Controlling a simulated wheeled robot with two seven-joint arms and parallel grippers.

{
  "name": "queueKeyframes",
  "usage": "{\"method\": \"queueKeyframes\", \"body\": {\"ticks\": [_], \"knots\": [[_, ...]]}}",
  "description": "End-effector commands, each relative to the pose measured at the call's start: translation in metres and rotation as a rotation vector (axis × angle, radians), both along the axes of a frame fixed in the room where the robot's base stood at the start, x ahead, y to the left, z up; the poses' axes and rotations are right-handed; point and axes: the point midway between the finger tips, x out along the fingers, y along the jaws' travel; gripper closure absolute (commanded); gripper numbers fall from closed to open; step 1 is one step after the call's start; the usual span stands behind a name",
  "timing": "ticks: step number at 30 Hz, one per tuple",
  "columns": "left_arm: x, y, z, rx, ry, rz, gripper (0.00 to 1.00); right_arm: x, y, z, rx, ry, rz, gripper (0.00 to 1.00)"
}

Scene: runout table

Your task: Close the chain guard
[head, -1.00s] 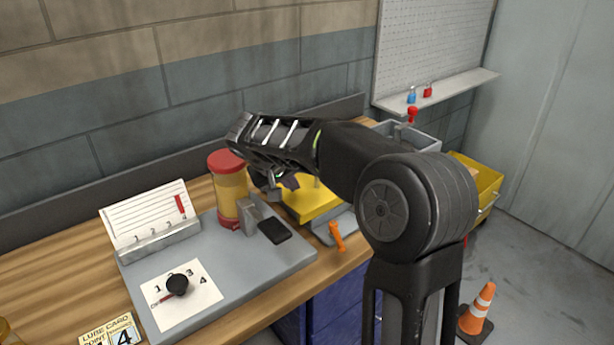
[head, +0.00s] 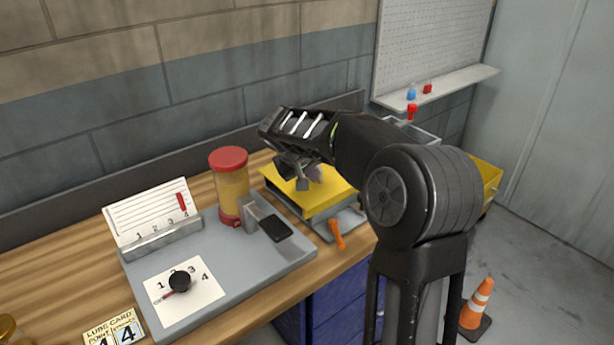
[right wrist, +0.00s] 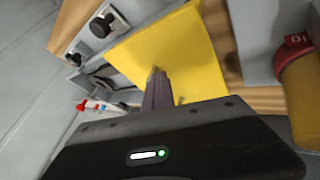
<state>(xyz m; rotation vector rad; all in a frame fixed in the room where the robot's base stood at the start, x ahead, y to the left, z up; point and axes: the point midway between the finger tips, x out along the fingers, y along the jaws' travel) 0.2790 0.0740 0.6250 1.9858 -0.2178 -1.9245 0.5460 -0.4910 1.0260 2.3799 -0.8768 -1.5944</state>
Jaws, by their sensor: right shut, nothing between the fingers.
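The chain guard (head: 322,203) is a yellow panel on a grey base at the right end of the bench. Its top looks nearly level in the head view; I cannot tell whether it is fully down. In the right wrist view the yellow panel (right wrist: 190,45) fills the upper middle. My right gripper (head: 303,184) is shut and empty, pointing down over the panel. Its fingertips (right wrist: 156,72) show in front of the yellow face; I cannot tell whether they touch it. My arm hides part of the panel's back and right side. My left gripper is out of view.
An orange handle (head: 337,234) stands at the base's front. Left of the guard are a red-capped jar (head: 231,187), a black pad (head: 277,227) on a grey plate, and a card holder (head: 152,225). A yellow bin (head: 486,180) and a cone (head: 477,304) are at right.

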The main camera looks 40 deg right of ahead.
Motion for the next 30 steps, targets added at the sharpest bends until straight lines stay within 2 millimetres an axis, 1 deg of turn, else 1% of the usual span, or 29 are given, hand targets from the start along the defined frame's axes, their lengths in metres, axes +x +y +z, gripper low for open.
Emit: {"method": "queueKeyframes", "body": {"ticks": [1,5,8,12,18,21,24,30], "knots": [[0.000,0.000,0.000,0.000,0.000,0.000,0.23,-0.002,-0.011,0.000,-0.001,0.001,-0.007,1.00],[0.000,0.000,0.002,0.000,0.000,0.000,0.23,-0.002,-0.039,0.001,-0.001,0.000,-0.009,1.00],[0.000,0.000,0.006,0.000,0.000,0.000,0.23,-0.004,-0.066,0.002,-0.003,0.001,-0.009,1.00],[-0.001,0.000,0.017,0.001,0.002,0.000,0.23,-0.005,-0.107,0.003,-0.003,0.003,-0.012,1.00],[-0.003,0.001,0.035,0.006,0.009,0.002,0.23,-0.006,-0.159,0.005,-0.003,0.003,-0.009,1.00],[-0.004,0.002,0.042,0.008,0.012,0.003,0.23,-0.006,-0.177,0.004,-0.002,0.003,-0.007,1.00],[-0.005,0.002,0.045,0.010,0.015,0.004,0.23,-0.006,-0.189,0.003,-0.002,0.002,-0.005,1.00],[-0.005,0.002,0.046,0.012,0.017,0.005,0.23,-0.005,-0.198,0.001,-0.004,-0.001,-0.002,1.00]]}}
